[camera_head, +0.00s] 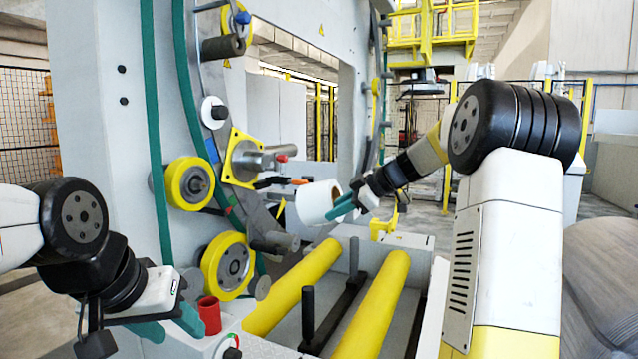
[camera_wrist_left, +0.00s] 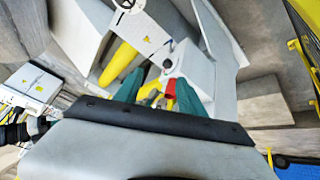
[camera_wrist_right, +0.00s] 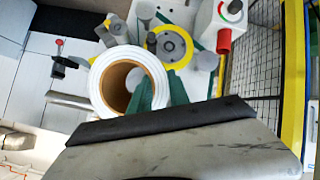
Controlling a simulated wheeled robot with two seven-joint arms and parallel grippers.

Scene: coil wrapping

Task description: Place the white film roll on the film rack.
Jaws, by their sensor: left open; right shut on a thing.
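The white film roll (camera_head: 315,203) is in my right gripper (camera_head: 342,208), held in the air in front of the machine. In the right wrist view the roll (camera_wrist_right: 99,85) shows its brown hollow core; the green fingers (camera_wrist_right: 157,92) are shut on its wall. A metal spindle (camera_head: 268,157) on a yellow square plate, which looks like the film rack, is up and left of the roll, apart from it. My left gripper (camera_head: 170,328) is open and empty at the lower left. Its green fingers stand apart in the left wrist view (camera_wrist_left: 158,92).
A red cylinder (camera_head: 209,315) stands just right of my left gripper. Yellow-rimmed wheels (camera_head: 228,266) and the machine's large ring lie left of the roll. Two yellow rollers (camera_head: 375,305) and upright black posts (camera_head: 308,310) are below. Open air surrounds the roll's left side.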

